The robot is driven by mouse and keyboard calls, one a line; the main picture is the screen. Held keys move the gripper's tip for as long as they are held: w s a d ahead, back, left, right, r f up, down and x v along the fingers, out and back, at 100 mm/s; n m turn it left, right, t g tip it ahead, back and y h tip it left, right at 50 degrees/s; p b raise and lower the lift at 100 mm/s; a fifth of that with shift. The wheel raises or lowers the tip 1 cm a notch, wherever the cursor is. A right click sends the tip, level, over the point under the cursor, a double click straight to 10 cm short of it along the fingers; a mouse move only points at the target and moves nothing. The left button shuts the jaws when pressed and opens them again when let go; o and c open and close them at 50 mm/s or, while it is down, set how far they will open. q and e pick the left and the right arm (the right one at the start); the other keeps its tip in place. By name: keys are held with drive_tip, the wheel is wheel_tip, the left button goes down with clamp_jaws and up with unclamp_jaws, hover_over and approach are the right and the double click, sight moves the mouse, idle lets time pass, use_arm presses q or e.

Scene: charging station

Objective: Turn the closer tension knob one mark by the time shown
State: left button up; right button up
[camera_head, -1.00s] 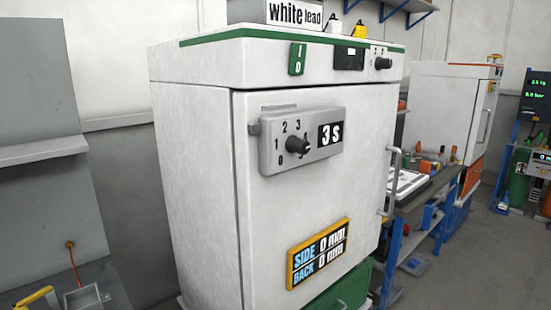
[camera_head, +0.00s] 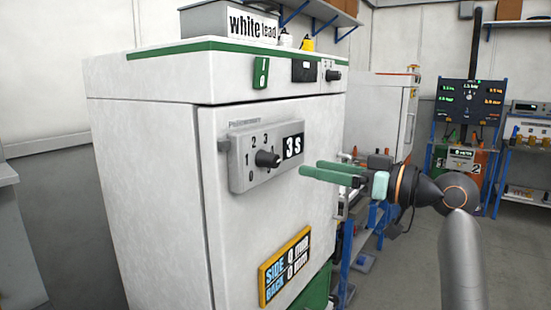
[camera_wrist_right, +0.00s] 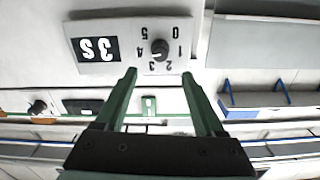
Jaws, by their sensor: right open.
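The closer tension knob (camera_head: 267,158) is a small black dial on a grey plate (camera_head: 240,182) on the white cabinet door. Numbered marks surround it, and a black display (camera_head: 293,146) beside it reads "3 s". In the right wrist view the knob (camera_wrist_right: 160,48) and the display (camera_wrist_right: 95,48) appear upside down; I cannot tell exactly which mark the knob points at. My right gripper (camera_head: 311,168) is open and empty, its green fingers pointing left toward the plate, apart from the knob. In the wrist view the knob lies just beyond the gap between the fingertips (camera_wrist_right: 160,73). My left gripper is out of view.
The white cabinet (camera_head: 150,190) fills the left and middle. A yellow-framed sign (camera_head: 285,265) reading SIDE and BACK sits low on the door. A "white lead" box (camera_head: 215,22) stands on top. A blue-framed bench and racks are behind my right arm, with open floor at the right.

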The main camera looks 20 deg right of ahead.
sight(277, 161)
drive_tip(key=p+x, duration=0.2)
drive_tip(key=x, duration=0.7)
drive_tip(key=shift+w+a, duration=0.25)
drive_tip(key=shift+c, duration=0.2)
clamp_jaws()
